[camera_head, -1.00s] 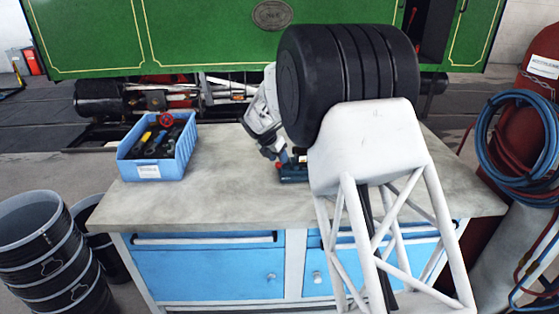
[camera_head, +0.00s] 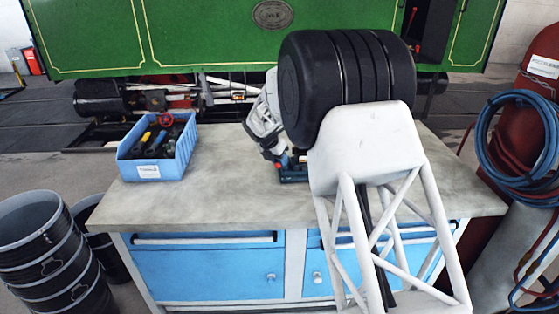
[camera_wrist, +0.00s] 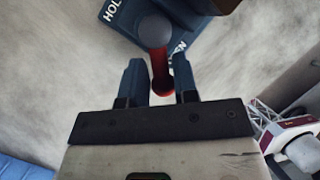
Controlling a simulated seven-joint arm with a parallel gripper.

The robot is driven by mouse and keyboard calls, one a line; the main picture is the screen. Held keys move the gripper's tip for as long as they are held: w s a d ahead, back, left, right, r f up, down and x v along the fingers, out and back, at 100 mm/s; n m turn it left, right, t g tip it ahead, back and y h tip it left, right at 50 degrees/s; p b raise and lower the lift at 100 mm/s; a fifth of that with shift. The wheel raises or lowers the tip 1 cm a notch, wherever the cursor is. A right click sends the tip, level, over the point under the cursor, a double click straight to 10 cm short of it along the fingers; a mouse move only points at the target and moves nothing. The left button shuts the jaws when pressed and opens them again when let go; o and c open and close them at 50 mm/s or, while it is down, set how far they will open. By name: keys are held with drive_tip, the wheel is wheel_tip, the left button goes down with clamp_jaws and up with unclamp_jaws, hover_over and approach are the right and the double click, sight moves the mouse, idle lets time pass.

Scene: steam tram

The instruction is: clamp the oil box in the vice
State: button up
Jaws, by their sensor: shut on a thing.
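The blue vice (camera_head: 293,174) sits on the bench top, partly hidden behind my arm in the head view. Its blue base (camera_wrist: 120,15), with white lettering partly cut off, shows at the top of the wrist view. A red handle (camera_wrist: 160,68) runs from a dark round boss to a red knob. My gripper (camera_wrist: 160,82) has its two dark fingers on either side of this knob and is shut on the handle. A dark brownish piece (camera_wrist: 212,4) at the top edge is cut off; I cannot tell whether it is the oil box. I cannot identify the oil box elsewhere.
A blue bin (camera_head: 148,171) with tools stands on the bench's left. The bench top (camera_head: 225,190) between bin and vice is clear. Black buckets (camera_head: 35,245) stand left of the bench. A red cylinder with coiled hoses (camera_head: 520,140) stands at the right. A green tram (camera_head: 200,35) is behind.

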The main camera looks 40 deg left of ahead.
drive_tip(key=shift+a, duration=0.1)
drive_tip(key=m, duration=0.1)
drive_tip(key=a+m+h, duration=0.1)
drive_tip(key=m, duration=0.1)
drive_tip(key=m+g+h, duration=0.1)
drive_tip(key=m, duration=0.1)
drive_tip(key=shift+w+a, duration=0.25)
drive_tip(key=shift+w, duration=0.05)
drive_tip(key=m, duration=0.1)
drive_tip(key=m+g, duration=0.1)
drive_tip(key=m, duration=0.1)
drive_tip(key=w+a+m+h, duration=0.1)
drive_tip(key=shift+g, duration=0.4)
drive_tip(key=m, duration=0.1)
drive_tip(key=m+g, duration=0.1)
drive_tip(key=m, duration=0.1)
drive_tip(key=w+a+m+g, duration=0.1)
drive_tip(key=m, duration=0.1)
drive_tip(key=shift+w+f, duration=0.1)
drive_tip(key=m+g, duration=0.1)
drive_tip(key=m, duration=0.1)
drive_tip(key=w+m+g, duration=0.1)
drive_tip(key=m, duration=0.1)
drive_tip(key=shift+w+a+m, duration=0.1)
drive_tip(key=shift+w+m, duration=0.1)
drive_tip(key=shift+m, duration=0.2)
drive_tip(key=o, duration=0.7)
